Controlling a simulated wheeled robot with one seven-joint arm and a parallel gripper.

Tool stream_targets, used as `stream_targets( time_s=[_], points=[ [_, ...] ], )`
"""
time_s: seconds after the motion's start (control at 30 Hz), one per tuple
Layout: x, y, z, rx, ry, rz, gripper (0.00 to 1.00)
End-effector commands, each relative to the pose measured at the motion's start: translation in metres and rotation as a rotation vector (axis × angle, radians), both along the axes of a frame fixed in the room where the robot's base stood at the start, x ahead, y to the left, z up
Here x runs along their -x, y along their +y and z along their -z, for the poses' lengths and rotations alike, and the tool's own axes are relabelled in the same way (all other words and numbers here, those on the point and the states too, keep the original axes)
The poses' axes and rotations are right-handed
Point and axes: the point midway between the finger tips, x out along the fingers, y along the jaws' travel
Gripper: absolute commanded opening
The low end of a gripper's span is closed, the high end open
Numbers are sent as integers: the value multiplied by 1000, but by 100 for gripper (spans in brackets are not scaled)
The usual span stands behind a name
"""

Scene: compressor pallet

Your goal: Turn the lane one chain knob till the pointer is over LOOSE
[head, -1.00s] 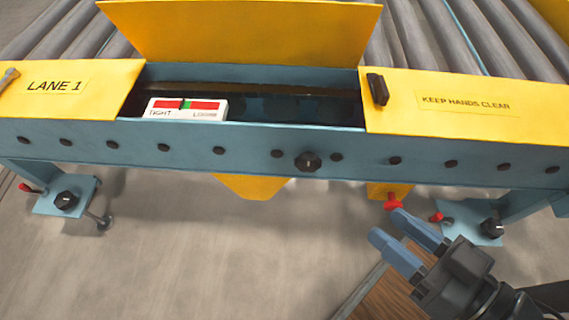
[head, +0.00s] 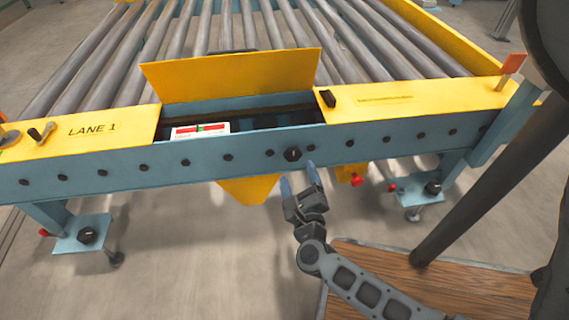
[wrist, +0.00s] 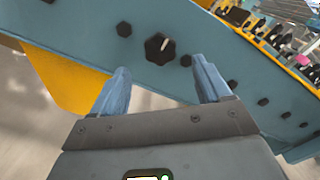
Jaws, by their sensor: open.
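The lane one chain knob (head: 292,154) is a black lobed knob on the blue front rail. In the wrist view the knob (wrist: 159,48) shows a pale mark near its upper right and lies just beyond the fingertips, between them. My gripper (head: 300,183) is open and empty just below and in front of the knob, not around it; it also shows in the wrist view (wrist: 160,80). The indicator plate (head: 200,131) with red and green bands sits in the open bay left of the knob. Its words and pointer are too small to read now.
A raised yellow cover (head: 232,72) stands behind the bay. Dark bolts line the rail (head: 110,167) on both sides of the knob. A yellow guard (head: 248,190) and a red knob (head: 356,181) hang below. A yellow panel (head: 88,129) reads LANE 1.

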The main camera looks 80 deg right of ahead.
Motion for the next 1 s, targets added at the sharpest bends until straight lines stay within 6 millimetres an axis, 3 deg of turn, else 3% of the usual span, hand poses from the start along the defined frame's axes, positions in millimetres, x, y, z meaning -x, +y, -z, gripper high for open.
stream_targets(
  time_s=[0.43,0.83,1.0],
  points=[
    [-24,-56,0,3,3,-3,77],
    [-27,-63,0,3,5,-4,76],
    [-27,-63,0,3,5,-4,60]
  ],
)
